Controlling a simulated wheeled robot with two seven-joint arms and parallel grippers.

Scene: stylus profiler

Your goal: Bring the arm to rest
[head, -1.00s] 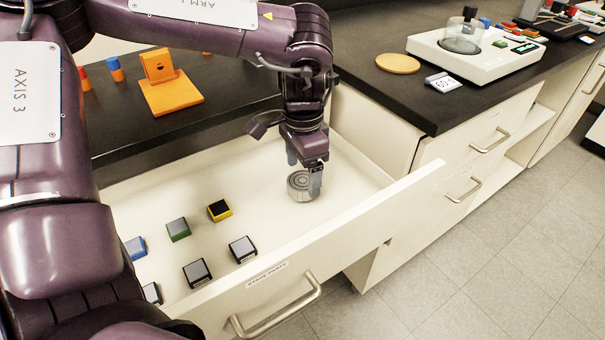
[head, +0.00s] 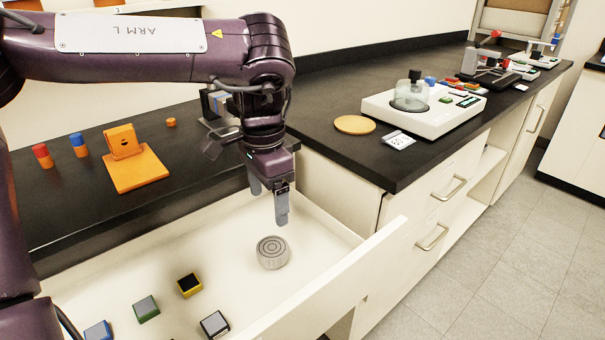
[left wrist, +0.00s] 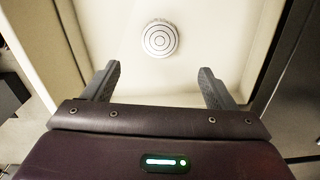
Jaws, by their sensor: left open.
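My left gripper (head: 269,204) is open and empty above the open drawer (head: 330,285). A round silver disc-shaped part with concentric rings (head: 272,252) stands on the drawer floor just below the fingertips, apart from them. In the left wrist view the ringed part (left wrist: 160,39) lies beyond the two spread fingers (left wrist: 160,85), with clear drawer floor around it. My left arm reaches in from the left. My right gripper is not in view.
Small blocks lie in the drawer: yellow-and-black (head: 189,284), green (head: 146,309), grey (head: 214,325) and blue (head: 98,331). On the black counter are an orange stand (head: 136,170), an orange disc (head: 354,125) and a white instrument (head: 425,110). Floor at right is free.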

